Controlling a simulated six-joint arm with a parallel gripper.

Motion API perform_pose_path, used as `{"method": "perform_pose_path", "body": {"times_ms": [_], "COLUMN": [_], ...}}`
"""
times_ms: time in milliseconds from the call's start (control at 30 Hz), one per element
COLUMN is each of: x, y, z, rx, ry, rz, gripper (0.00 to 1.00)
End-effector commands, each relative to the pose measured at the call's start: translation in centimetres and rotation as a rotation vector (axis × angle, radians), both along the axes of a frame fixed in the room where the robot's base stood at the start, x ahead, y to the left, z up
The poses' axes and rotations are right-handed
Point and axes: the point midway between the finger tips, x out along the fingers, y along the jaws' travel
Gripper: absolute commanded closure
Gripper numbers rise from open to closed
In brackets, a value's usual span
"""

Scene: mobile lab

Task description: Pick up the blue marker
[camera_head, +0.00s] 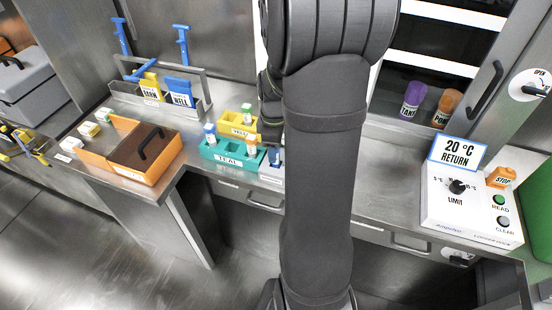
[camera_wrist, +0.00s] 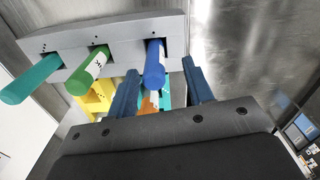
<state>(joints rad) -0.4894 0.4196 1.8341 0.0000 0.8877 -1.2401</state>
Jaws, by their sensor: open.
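In the wrist view the blue marker (camera_wrist: 154,68) sticks out of a slot in a grey rack (camera_wrist: 125,38). A green marker (camera_wrist: 88,71) and a teal marker (camera_wrist: 30,79) stick out of the same rack to its left. My gripper (camera_wrist: 161,67) is open, with one dark blue finger on each side of the blue marker in the picture. Whether the fingers touch it, I cannot tell. In the head view my arm hides the blue marker, the grey rack and most of my gripper.
A teal block (camera_head: 220,153) with small vials and a yellow block (camera_head: 236,125) stand left of my arm. An orange tray (camera_head: 97,149) lies farther left. A metal caddy (camera_head: 125,93) stands behind. A white control box (camera_head: 440,203) stands at the right.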

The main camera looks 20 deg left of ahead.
Motion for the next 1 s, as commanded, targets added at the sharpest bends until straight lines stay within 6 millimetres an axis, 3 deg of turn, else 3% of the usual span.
{"method": "perform_pose_path", "body": {"times_ms": [300,567,600,833,1000], "x": [0.6,0.6,0.6,0.6,0.6], "y": [-0.3,-0.3,-0.3,-0.3,-0.3], "z": [-4.1,-4.4,-4.4,-4.3,-4.3], "rx": [-0.001,0.0,0.0,0.0,0.0], "ry": [0.003,0.0,0.0,0.0,0.0], "rz": [-0.001,-0.001,-0.001,0.0,-0.001], "gripper": [0.53,0.53,0.55,1.0,1.0]}}
